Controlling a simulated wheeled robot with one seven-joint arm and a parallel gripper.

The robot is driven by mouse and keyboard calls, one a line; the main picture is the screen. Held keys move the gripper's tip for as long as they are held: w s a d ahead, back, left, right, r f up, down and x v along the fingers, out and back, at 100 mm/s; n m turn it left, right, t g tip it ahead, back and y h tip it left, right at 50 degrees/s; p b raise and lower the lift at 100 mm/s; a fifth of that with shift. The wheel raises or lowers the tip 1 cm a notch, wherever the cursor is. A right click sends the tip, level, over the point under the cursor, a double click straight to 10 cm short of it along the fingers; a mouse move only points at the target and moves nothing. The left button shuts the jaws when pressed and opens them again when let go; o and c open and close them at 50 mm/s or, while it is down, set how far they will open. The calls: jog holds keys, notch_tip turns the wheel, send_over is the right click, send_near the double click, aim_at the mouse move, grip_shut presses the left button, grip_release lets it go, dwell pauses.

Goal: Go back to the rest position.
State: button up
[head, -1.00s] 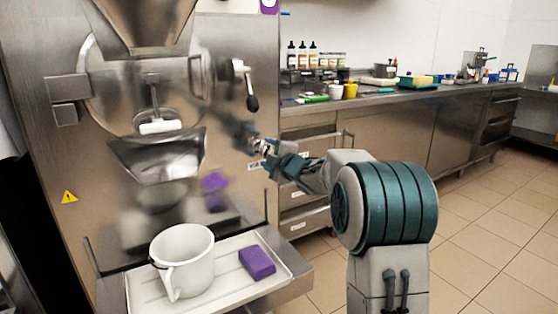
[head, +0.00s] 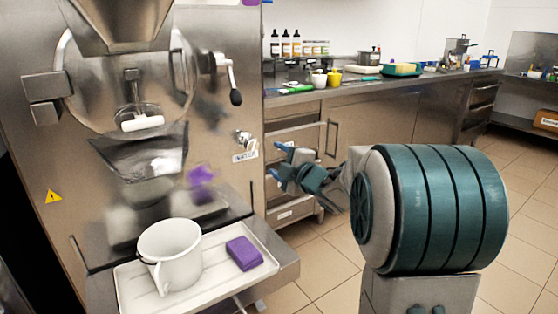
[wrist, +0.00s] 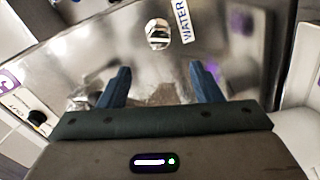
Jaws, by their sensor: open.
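My gripper (head: 280,165) is open and empty in the head view, in front of the drawers just right of the batch freezer (head: 225,110). In the wrist view the two blue fingers (wrist: 161,88) stand wide apart with nothing between them. They face the freezer's steel panel, where a round metal fitting (wrist: 158,36) sits beside a WATER label (wrist: 184,22). The fingers look clear of the panel.
A tray (head: 127,290) at the freezer's front holds a white pitcher (head: 172,262) and a purple sponge (head: 244,253). A lever (head: 235,92) sticks out from the freezer. A steel counter (head: 400,90) with bottles and cups runs along the back. Tiled floor (head: 320,265) is open below.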

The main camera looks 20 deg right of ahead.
jog(key=s+d+r+m+g+h+p, duration=0.2)
jog(key=s+r+m+g+h+p, duration=0.2)
jog(key=s+r+m+h+p, duration=0.85)
jog(key=s+a+r+m+g+y+p, duration=0.1)
jog(key=s+a+m+g+y+p, duration=0.1)
jog(key=s+p, duration=0.4)
jog(key=s+a+r+m+g+y+p, duration=0.1)
jog(key=s+a+m+g+y+p, duration=0.1)
jog(key=s+g+p, duration=0.2)
jog(key=s+a+r+m+g+y+p, duration=0.2)
jog(key=s+a+g+y+p, duration=0.1)
jog(key=s+p, duration=0.5)
jog(key=s, duration=0.3)
jog(key=shift+s+g, duration=0.2)
jog(key=shift+g, duration=0.1)
jog(key=shift+m, duration=0.25)
dwell(4.1)
